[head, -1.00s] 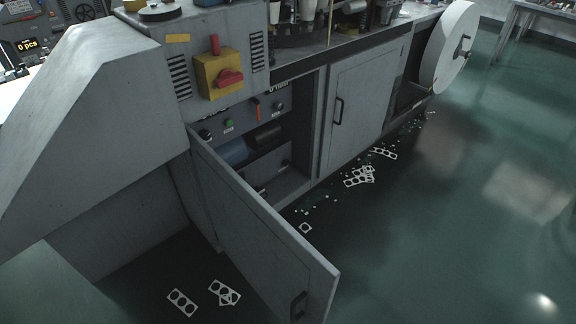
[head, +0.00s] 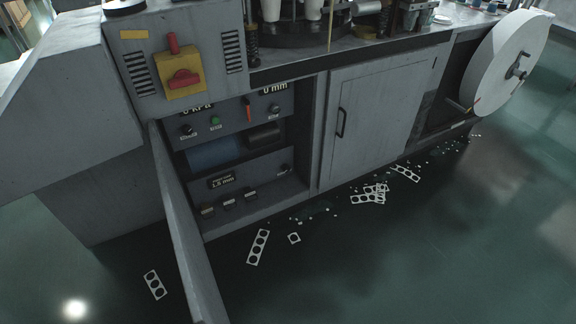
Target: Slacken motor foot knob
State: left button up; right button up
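In the head view the cabinet's left door (head: 186,235) stands open towards me. Inside the bay is a blue cylindrical body (head: 213,154), which looks like the motor, with a dark cylinder (head: 264,135) to its right. Another small knob (head: 284,169) sits at the panel's right end. I cannot tell which one is the motor foot knob. Neither of my grippers is in view.
A yellow box with a red rotary switch (head: 184,79) is above the bay. The right door (head: 380,118) is closed. A large white reel (head: 508,64) is at the far right. Punched scrap strips (head: 258,247) litter the floor. The floor at right front is clear.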

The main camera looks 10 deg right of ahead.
aim_at(286, 168)
jog(key=i+l+u, duration=0.35)
jog(key=l, duration=0.3)
jog(key=i+l+u, duration=0.35)
jog(key=l, duration=0.35)
